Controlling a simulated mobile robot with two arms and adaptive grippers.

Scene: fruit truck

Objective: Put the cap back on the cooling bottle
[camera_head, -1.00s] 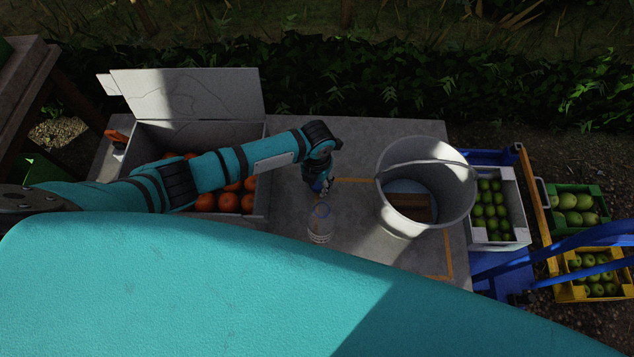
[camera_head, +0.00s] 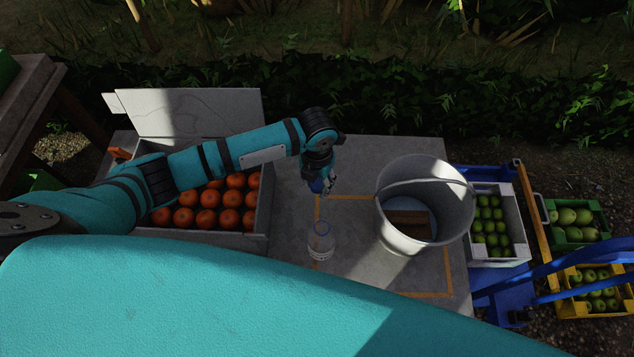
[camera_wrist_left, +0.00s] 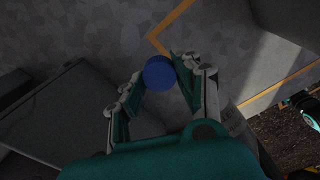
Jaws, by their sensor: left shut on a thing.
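My left gripper (camera_head: 327,188) is shut on a round blue cap (camera_wrist_left: 159,72), which sits between the fingertips in the wrist view. In the head view the cap is small and mostly hidden by the gripper. The clear cooling bottle (camera_head: 321,243) stands upright and open-topped on the grey table (camera_head: 290,270). The gripper with the cap is apart from the bottle, beyond its mouth toward the back of the table in the head view. My right gripper is not in view.
An open white box (camera_head: 262,215) of oranges with a raised lid (camera_head: 190,113) is on the left, under my arm. Fruit crates (camera_head: 515,240) are farther right.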

